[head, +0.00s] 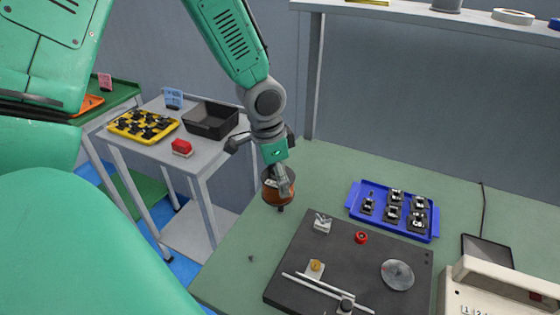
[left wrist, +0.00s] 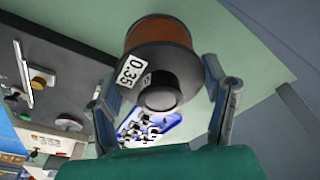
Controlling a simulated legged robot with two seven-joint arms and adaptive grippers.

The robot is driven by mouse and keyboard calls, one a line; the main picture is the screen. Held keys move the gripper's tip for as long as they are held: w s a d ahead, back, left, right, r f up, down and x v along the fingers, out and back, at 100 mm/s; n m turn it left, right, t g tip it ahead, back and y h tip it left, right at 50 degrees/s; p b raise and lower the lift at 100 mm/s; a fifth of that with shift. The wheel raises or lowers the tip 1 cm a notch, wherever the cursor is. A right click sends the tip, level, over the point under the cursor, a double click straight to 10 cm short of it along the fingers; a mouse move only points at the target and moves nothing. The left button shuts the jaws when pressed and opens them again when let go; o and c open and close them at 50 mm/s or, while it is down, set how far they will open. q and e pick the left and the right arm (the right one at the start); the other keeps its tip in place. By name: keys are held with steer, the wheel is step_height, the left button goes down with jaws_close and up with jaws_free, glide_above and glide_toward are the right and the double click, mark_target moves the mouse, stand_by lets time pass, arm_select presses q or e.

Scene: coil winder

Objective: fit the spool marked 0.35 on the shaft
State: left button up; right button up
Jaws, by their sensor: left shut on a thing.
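My left gripper (head: 281,180) is shut on a spool (head: 272,194) with copper-brown winding and dark flanges. It holds the spool above the green bench, near its back left edge. In the left wrist view the fingers of the gripper (left wrist: 166,88) stand either side of the spool (left wrist: 160,50), whose dark flange bears a white label reading 0.35. The dark machine plate (head: 300,245) lies in front and to the right, apart from the spool. It carries a small metal bracket, a brass knob (head: 315,266) and rods. I cannot tell which part is the shaft. My right gripper is not in view.
A blue tray (head: 435,222) of small dark parts stands behind the plate. A clear disc (head: 397,274) and red knob (head: 361,237) are on the plate. A beige box (head: 495,290) stands at right. A side table holds a yellow tray and black bin (head: 211,122).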

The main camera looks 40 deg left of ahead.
arm_select(q)
steer(key=shift+a, duration=0.2)
steer(key=shift+d, duration=0.1)
steer(key=shift+d+r, duration=0.1)
steer(key=shift+d, duration=0.45)
steer(key=shift+d, duration=0.1)
steer(key=shift+d, duration=0.15)
stand_by(0.3)
steer(key=shift+a+p, duration=0.3)
steer(key=shift+p, duration=0.3)
steer(key=shift+d+p, duration=0.1)
steer(key=shift+p, duration=0.25)
stand_by(0.6)
steer(key=shift+f, duration=0.2)
